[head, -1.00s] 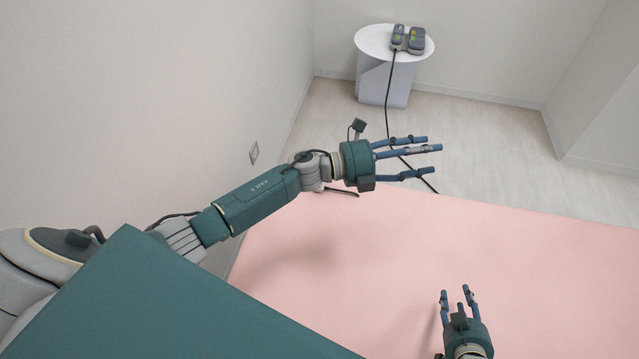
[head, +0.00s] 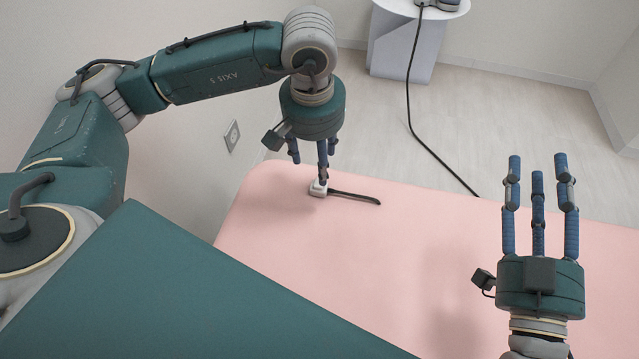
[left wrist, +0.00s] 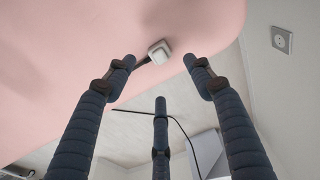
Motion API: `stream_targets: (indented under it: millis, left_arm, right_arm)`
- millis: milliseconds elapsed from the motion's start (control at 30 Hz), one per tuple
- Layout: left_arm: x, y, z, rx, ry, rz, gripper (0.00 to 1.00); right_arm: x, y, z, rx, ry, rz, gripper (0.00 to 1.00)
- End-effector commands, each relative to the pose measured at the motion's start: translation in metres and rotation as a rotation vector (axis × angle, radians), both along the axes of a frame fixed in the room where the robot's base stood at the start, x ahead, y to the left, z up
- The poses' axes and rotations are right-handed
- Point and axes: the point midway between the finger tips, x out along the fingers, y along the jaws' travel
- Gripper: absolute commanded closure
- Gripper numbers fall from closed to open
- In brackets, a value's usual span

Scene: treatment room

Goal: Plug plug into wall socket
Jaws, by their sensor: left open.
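The plug (head: 318,188) is a small white block with a short black cord stub (head: 355,196). It lies on the pink bed top near its far left corner. It also shows in the left wrist view (left wrist: 159,51), between and beyond the fingertips. My left gripper (head: 318,165) points down above the plug, open, with its fingers around the plug's place; contact cannot be told. The wall socket (head: 231,136) is a grey-white plate on the left wall, and it shows in the left wrist view (left wrist: 282,39) at upper right. My right gripper (head: 537,185) is open and empty over the bed's right part.
The pink bed (head: 390,270) fills the middle and is mostly clear. A round white side table (head: 400,45) stands at the back with a dark device (head: 440,4) on it. A black cable (head: 425,143) runs down from it towards the bed's far edge.

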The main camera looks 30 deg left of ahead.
Motion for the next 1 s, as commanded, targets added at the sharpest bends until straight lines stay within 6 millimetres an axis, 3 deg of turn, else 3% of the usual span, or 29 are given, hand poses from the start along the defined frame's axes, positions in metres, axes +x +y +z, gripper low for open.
stream_targets:
  millis: [333, 700, 1000]
  left_arm:
    - [0.000, 0.000, -0.003, -0.002, 0.003, 0.001, 0.47]
    - [0.005, 0.001, -0.048, -0.003, 0.004, 0.002, 0.47]
    - [0.007, 0.001, -0.055, -0.005, 0.001, 0.002, 0.47]
  right_arm:
    - [0.000, 0.000, 0.003, 0.004, -0.014, 0.001, 0.60]
    - [-0.024, 0.002, 0.061, 0.081, -0.290, 0.017, 0.60]
    - [-0.033, 0.001, 0.076, 0.100, -0.357, 0.021, 0.60]
